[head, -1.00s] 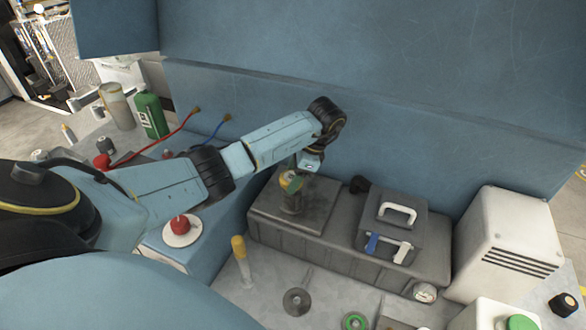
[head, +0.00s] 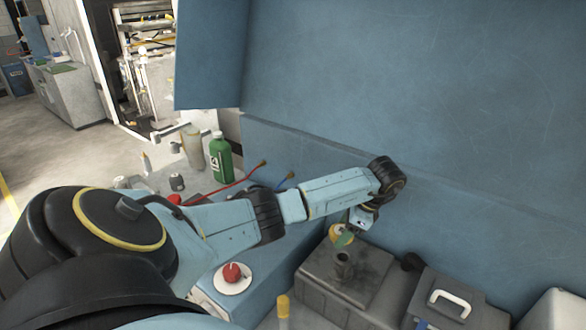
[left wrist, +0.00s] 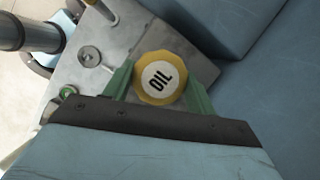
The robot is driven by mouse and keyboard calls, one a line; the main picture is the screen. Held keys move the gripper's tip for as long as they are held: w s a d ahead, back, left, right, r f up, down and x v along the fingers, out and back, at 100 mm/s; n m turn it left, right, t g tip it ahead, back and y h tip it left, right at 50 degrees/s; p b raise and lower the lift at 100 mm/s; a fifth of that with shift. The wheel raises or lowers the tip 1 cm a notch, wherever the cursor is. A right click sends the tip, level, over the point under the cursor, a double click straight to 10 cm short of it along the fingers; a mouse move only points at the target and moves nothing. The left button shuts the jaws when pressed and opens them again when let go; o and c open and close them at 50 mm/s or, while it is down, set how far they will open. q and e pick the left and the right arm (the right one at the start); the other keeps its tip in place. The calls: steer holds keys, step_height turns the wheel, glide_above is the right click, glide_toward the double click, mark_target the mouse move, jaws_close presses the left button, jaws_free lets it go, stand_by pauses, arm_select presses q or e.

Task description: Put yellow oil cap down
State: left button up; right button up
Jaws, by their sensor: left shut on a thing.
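The yellow oil cap (head: 341,234) is held between the green fingers of my left gripper (head: 345,237). In the left wrist view the cap (left wrist: 160,77) faces the camera with its white "OIL" label, and a finger of my left gripper (left wrist: 160,88) lies on each side of it. In the head view the cap is just above the dark filler neck (head: 343,260) on the grey tank (head: 325,272); a small gap seems to show between them. My right gripper is in neither view.
A red knob (head: 232,272) on a white disc is left of the tank. A green bottle (head: 220,158) stands at the back left. A grey box with a white handle (head: 450,302) is right of the filler neck. A tall blue wall (head: 420,130) rises behind.

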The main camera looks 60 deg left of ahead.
arm_select(q)
steer(key=s+a+f+m+t+y+b, duration=0.1)
steer(key=s+a+m+t+b, duration=0.25)
steer(key=a, duration=0.55)
steer(key=s+a+m+g+b, duration=0.1)
steer(key=s+a+m+b, duration=0.2)
steer(key=s+a+m, duration=0.35)
steer(key=shift+n+t, duration=0.35)
steer(key=shift+n, duration=0.35)
steer(key=x, duration=0.6)
steer(key=s+d+p+x, duration=0.1)
steer(key=x, duration=0.3)
steer(key=shift+f, duration=0.3)
steer(key=shift+f, duration=0.2)
steer(key=o, duration=1)
steer(key=shift+r, duration=0.15)
